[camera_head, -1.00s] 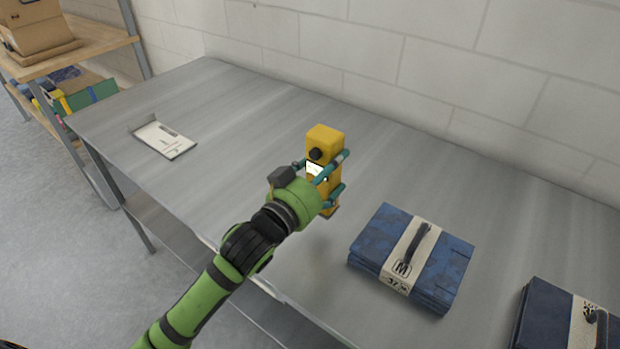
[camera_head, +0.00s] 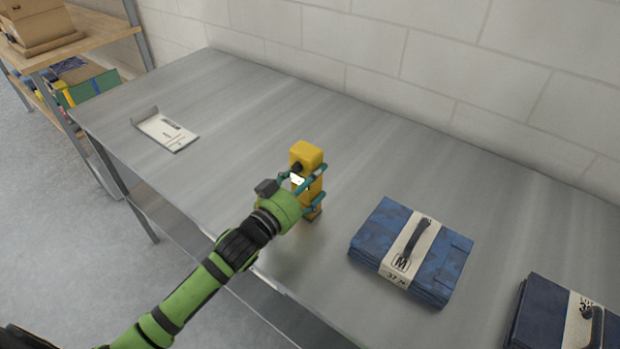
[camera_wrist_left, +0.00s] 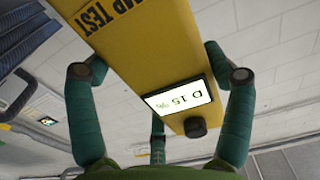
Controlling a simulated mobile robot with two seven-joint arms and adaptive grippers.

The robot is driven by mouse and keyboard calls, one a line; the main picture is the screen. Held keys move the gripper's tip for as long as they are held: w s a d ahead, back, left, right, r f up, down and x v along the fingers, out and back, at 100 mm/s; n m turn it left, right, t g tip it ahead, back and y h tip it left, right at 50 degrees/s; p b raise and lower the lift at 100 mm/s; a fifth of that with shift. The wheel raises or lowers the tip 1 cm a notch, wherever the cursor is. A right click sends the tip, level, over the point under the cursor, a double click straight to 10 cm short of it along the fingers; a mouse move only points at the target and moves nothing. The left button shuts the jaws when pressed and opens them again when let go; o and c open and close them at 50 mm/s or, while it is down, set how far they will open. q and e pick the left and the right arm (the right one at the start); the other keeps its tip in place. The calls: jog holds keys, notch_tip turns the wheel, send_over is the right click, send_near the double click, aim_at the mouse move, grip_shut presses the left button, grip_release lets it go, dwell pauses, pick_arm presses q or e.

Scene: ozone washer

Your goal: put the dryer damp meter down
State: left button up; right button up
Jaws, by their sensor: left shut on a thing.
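The dryer damp meter (camera_head: 306,158) is a yellow upright block with a dark knob and a small lit display. My left gripper (camera_head: 308,186) is shut on it, with teal fingers around its body, near the front edge of the metal table (camera_head: 290,100). The meter's lower end is low over the tabletop; I cannot tell whether it touches. In the left wrist view the meter (camera_wrist_left: 150,50) fills the middle, its display reading "D 15 %", with the fingers on both sides. My right gripper is not in view.
A folded blue camouflage bundle (camera_head: 440,262) with a paper band lies to the right of the meter. A second blue bundle (camera_head: 540,318) is at the far right. A white card tray (camera_head: 165,132) lies at the left. The table between is clear. A shelf (camera_head: 85,40) stands at far left.

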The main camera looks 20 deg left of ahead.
pick_arm(q)
jog(key=o, duration=1.2)
jog(key=shift+f, duration=0.1)
jog(key=shift+o, duration=0.9)
jog(key=b+v, duration=0.2)
jog(key=v, duration=1)
